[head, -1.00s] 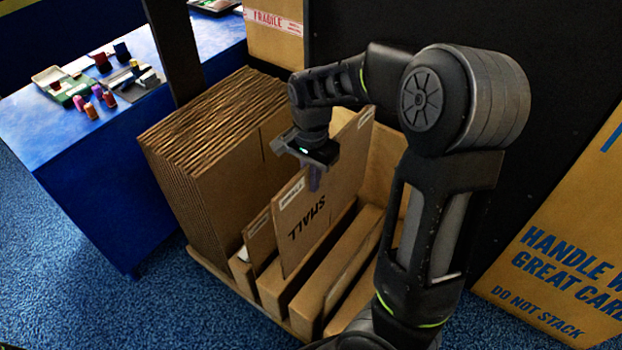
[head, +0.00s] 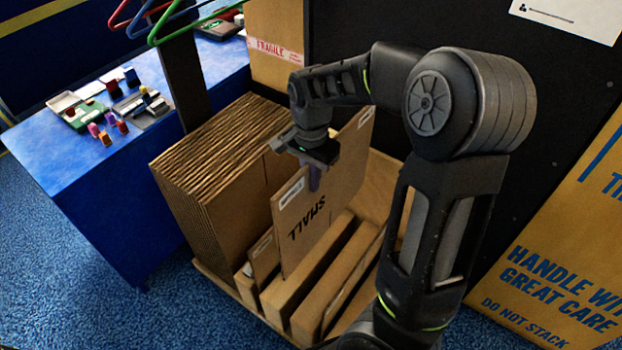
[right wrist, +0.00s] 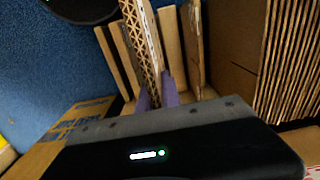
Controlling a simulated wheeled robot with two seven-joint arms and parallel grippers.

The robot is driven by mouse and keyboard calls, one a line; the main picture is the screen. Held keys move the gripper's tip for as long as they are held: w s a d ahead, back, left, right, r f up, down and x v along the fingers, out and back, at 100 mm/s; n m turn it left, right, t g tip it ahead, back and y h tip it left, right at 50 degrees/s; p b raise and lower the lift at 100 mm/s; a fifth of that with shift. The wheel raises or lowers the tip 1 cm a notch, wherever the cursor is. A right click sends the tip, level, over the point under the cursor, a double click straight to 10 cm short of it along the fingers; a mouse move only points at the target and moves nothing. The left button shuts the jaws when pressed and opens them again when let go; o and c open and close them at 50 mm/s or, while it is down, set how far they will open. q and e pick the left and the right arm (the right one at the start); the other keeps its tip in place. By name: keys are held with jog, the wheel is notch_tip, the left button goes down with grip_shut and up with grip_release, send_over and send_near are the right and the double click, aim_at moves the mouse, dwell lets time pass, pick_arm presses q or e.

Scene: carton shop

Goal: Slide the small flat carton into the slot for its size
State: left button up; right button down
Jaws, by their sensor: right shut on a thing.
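My left gripper is out of view.
A thick stack of flat cartons (head: 212,160) fills the rack's left side. A blue table (head: 100,190) with small items stands left. A large printed carton (head: 560,250) leans at the right. Coloured hangers (head: 170,22) hang top left.

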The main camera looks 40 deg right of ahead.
notch_tip(320, 180, up, 10)
jog(key=p, duration=0.8)
jog(key=shift+r, duration=0.15)
